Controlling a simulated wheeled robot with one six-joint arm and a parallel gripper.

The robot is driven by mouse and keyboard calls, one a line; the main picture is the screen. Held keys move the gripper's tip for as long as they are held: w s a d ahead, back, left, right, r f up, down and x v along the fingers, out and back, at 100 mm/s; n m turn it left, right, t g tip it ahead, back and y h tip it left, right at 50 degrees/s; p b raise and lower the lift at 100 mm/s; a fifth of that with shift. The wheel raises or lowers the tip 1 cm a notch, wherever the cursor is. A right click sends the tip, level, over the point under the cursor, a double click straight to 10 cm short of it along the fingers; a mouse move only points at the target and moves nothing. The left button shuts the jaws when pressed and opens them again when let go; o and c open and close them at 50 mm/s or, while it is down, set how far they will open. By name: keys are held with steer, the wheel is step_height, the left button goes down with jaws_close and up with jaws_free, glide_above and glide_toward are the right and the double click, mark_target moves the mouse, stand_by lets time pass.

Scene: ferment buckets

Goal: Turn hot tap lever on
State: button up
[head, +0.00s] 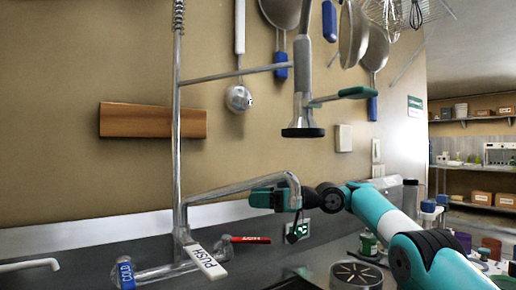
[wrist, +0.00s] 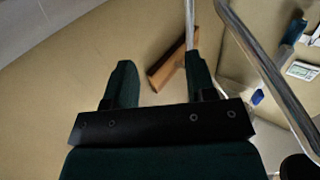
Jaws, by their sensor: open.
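A chrome tap stands at the lower left of the head view, with a spout (head: 235,188) bending right. A red lever (head: 250,239) with pale lettering too small to read sticks out right of its base; it looks like the hot lever. A blue lever marked COLD (head: 125,273) is at the left. A white lever marked PUSH (head: 207,262) lies between them. My gripper (head: 262,198) is at the spout's outer end, above the red lever and apart from it. In the wrist view its two dark fingers (wrist: 160,82) are spread and empty. No lever shows there.
The spout (wrist: 268,62) runs close along the right of my gripper in the wrist view. A riser pipe (head: 177,120) and a hanging spray head (head: 303,105) stand above. A wooden strip (head: 150,120) is on the wall. Jars and a round metal container (head: 355,274) crowd the right.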

step_height(320, 180, up, 9)
steer(key=p, duration=0.7)
